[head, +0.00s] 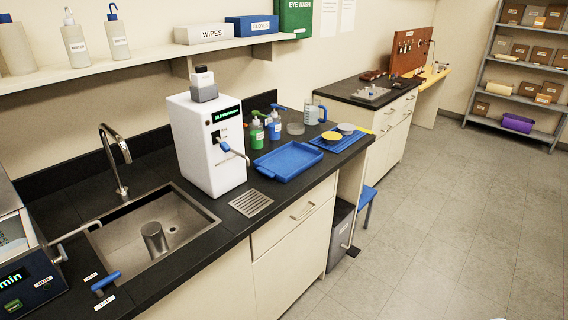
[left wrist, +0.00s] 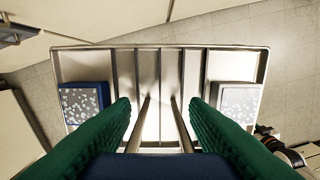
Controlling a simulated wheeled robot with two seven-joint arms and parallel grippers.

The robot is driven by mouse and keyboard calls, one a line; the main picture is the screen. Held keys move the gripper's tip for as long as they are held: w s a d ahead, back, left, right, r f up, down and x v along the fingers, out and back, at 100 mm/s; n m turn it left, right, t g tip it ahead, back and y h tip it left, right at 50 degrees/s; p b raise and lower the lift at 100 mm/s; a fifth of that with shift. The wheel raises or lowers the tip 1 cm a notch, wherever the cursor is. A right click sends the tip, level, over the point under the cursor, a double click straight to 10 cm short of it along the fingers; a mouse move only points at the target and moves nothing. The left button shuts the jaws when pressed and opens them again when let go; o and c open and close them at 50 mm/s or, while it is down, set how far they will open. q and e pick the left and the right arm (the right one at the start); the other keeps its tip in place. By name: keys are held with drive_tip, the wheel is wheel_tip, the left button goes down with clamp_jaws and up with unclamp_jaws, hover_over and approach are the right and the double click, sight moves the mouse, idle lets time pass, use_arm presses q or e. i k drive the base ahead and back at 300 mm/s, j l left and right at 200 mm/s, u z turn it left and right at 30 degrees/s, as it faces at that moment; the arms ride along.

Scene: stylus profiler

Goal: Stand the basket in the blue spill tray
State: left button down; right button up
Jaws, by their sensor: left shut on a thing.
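My left gripper (left wrist: 160,102) shows in the left wrist view with two green ribbed fingers. It is shut on the basket (left wrist: 160,72), seemingly by its blue handle (left wrist: 160,168), with two thin posts running down between the fingers. The basket is a pale rectangular frame with dividers. A blue block with a speckled top sits at its left, and a similar pale one at its right. The basket is out of the head view. An empty blue spill tray (head: 287,161) lies on the dark counter in the head view. My right gripper is not seen.
Left of the tray stands a white dispenser machine (head: 205,145), with a drain grate (head: 251,203) in front. Behind are green (head: 257,134) and blue (head: 275,126) bottles. A second blue tray (head: 355,143) with dishes lies to the right. The sink (head: 125,235) holds a metal cylinder.

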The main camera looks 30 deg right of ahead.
sight(289, 162)
drive_tip(key=i+l, duration=0.1)
drive_tip(key=l, duration=0.35)
drive_tip(key=i+l+z, duration=0.15)
drive_tip(key=l, duration=0.75)
drive_tip(key=i+l+z, duration=0.15)
drive_tip(key=l, duration=0.3)
drive_tip(key=i+l, duration=0.2)
drive_tip(key=l, duration=0.25)
drive_tip(key=i+l+z, duration=0.15)
drive_tip(key=l, duration=0.3)
drive_tip(key=i+l, duration=0.15)
drive_tip(key=l, duration=0.25)
drive_tip(key=i+l+z, duration=0.15)
drive_tip(key=l, duration=0.25)
